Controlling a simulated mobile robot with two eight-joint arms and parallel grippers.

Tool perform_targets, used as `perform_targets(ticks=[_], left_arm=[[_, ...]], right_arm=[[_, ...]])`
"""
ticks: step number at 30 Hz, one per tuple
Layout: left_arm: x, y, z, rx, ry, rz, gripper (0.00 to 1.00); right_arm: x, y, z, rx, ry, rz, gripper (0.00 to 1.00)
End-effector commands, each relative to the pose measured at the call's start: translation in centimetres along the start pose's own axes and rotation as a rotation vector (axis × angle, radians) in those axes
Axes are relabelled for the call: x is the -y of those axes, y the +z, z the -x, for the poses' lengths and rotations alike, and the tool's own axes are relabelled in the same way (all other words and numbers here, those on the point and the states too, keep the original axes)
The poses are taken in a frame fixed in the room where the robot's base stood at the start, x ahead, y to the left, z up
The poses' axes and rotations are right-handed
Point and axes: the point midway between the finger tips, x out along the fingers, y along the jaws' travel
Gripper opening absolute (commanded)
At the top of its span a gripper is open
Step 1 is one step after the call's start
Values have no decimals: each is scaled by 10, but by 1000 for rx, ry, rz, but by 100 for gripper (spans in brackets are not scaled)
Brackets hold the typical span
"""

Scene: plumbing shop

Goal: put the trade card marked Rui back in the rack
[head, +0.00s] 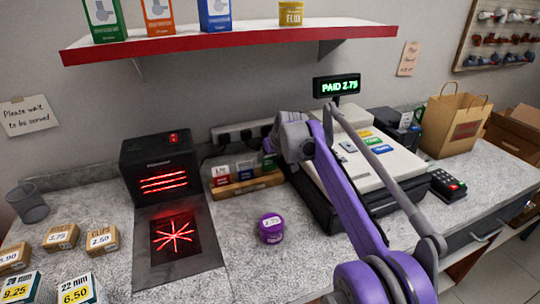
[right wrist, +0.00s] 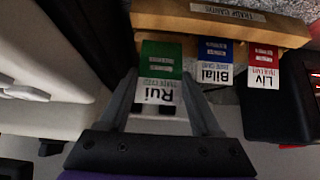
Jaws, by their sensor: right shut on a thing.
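The Rui card (right wrist: 161,72), green and white, is between the fingers of my right gripper (right wrist: 160,88), which is shut on it. In the right wrist view its lettering is upside down and its green end meets the wooden rack (right wrist: 290,32); I cannot tell whether it is seated. The blue Bilal card (right wrist: 215,62) and red Liv card (right wrist: 264,67) stand in the rack beside it. In the head view the rack (head: 250,186) is behind the counter's middle, with my right gripper (head: 269,148) at its right end, partly hidden by my arm. My left gripper is not in view.
The cash register (head: 350,165) stands close to the rack's right. A black scanner (head: 160,165) is to its left. A purple tub (head: 271,228) stands in front on the counter. A red-edged shelf (head: 230,42) hangs above.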

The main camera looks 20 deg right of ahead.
Motion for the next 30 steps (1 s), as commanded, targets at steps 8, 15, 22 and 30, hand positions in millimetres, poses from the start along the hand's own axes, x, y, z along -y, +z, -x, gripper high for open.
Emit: perform_targets(ticks=[8, 15, 22, 30], left_arm=[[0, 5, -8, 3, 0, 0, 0], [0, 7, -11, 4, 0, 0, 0], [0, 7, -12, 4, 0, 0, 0], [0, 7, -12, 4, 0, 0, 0]], right_arm=[[0, 9, -12, 0, 0, 0, 14], [0, 15, -19, 0, 0, 0, 14], [0, 16, -21, 0, 0, 0, 14], [0, 16, -21, 0, 0, 0, 14]])
